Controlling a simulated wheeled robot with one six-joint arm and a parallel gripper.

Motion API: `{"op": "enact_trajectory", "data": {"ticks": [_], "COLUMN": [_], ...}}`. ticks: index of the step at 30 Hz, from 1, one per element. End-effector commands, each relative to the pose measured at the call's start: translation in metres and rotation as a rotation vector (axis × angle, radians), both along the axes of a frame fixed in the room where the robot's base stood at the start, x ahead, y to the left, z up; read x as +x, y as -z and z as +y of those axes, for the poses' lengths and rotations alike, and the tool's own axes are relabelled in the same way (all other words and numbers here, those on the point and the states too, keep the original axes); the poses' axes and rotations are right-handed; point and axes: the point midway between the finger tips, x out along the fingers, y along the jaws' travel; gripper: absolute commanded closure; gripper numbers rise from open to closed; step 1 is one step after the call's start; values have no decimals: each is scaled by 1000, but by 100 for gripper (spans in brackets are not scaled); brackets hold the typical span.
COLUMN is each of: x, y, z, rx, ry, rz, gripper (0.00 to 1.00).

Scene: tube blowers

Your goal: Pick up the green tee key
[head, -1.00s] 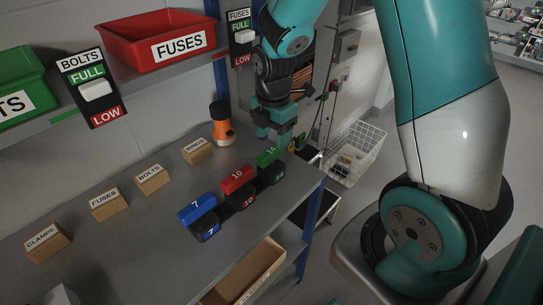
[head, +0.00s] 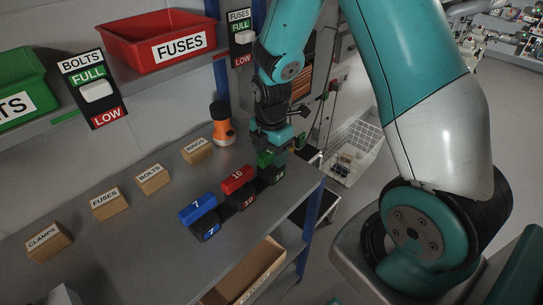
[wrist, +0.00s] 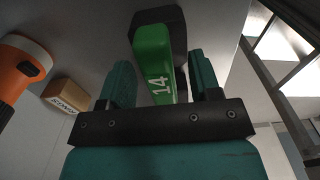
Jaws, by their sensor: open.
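The green tee key (head: 265,158) marked 14 stands at the right end of a row of three keys on the grey workbench. In the wrist view its green bar (wrist: 158,62) lies between my two fingers, with a dark base behind it. My gripper (wrist: 160,85) is open, one finger on each side of the bar, with gaps showing. In the head view my gripper (head: 272,143) is right above and behind the green key and partly covers it.
The red key (head: 238,180) marked 10 stands close beside the green one, and the blue key (head: 199,208) marked 7 is further left. An orange torch (head: 221,126) and the rings block (head: 197,150) stand behind. The bench's right edge is near.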

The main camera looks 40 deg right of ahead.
Motion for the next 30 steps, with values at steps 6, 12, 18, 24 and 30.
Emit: {"op": "enact_trajectory", "data": {"ticks": [6,12,18,24,30], "x": [0,0,0,0,0], "y": [3,3,3,2,0], "z": [0,0,0,0,0], "rx": [0,0,0,0,0], "ry": [0,0,0,0,0], "rz": [0,0,0,0,-1], "gripper": [43,43,82,100,100]}}
